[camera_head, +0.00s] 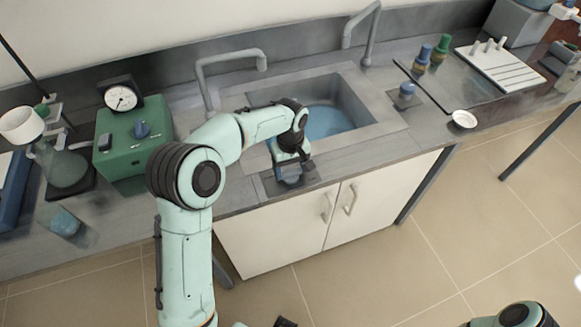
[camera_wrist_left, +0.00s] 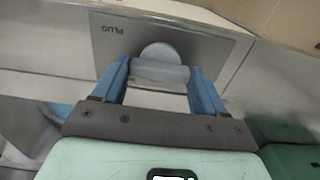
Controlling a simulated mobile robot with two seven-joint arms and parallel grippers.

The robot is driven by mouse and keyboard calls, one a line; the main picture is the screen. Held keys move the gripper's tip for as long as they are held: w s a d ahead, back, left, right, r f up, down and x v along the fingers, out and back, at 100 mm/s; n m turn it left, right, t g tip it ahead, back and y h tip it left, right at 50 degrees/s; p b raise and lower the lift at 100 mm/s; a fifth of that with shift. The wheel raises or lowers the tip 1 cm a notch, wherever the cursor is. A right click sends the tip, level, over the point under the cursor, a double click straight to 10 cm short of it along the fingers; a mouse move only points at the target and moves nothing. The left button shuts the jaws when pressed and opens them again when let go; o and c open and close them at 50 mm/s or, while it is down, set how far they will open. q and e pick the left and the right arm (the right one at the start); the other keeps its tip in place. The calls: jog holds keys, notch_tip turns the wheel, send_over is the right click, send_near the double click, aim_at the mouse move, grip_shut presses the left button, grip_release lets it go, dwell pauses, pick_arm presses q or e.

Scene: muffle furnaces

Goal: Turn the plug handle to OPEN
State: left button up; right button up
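The plug handle (camera_wrist_left: 160,68) is a short grey bar in front of a round grey knob. It sits on a grey plate marked PLUG (camera_wrist_left: 108,30) at the front edge of the counter. My left gripper (camera_wrist_left: 160,72) has its two blue fingers on either side of the bar, very near its ends. I cannot tell whether they press on it. In the head view my left gripper (camera_head: 290,178) is over the plate in front of the sink and hides the handle. No OPEN mark is legible. My right gripper's fingers do not show.
Behind my left gripper is a sink (camera_head: 385,112) with blue water and two curved taps (camera_head: 228,57). A green box with a dial (camera_head: 122,150) stands to the left. White cabinet doors (camera_head: 365,205) are below. A small white dish (camera_head: 464,119) is to the right.

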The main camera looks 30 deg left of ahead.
pick_arm(q)
jog(key=shift+m, duration=0.4)
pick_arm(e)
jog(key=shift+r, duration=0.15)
pick_arm(q)
jog(key=m+p, duration=0.1)
jog(key=m, duration=0.2)
jog(key=shift+r+m, duration=0.1)
jog(key=shift+m, duration=0.3)
jog(key=m+p, duration=0.1)
jog(key=m, duration=0.3)
jog(key=shift+p, duration=0.3)
jog(key=m+p, duration=0.1)
jog(key=m, duration=0.4)
jog(key=m+p, duration=0.1)
jog(key=m, duration=0.3)
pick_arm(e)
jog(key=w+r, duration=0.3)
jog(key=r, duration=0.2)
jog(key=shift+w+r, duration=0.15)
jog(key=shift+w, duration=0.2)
pick_arm(q)
jog(key=shift+m, duration=0.4)
jog(key=o, duration=1.1)
jog(key=shift+c, duration=0.2)
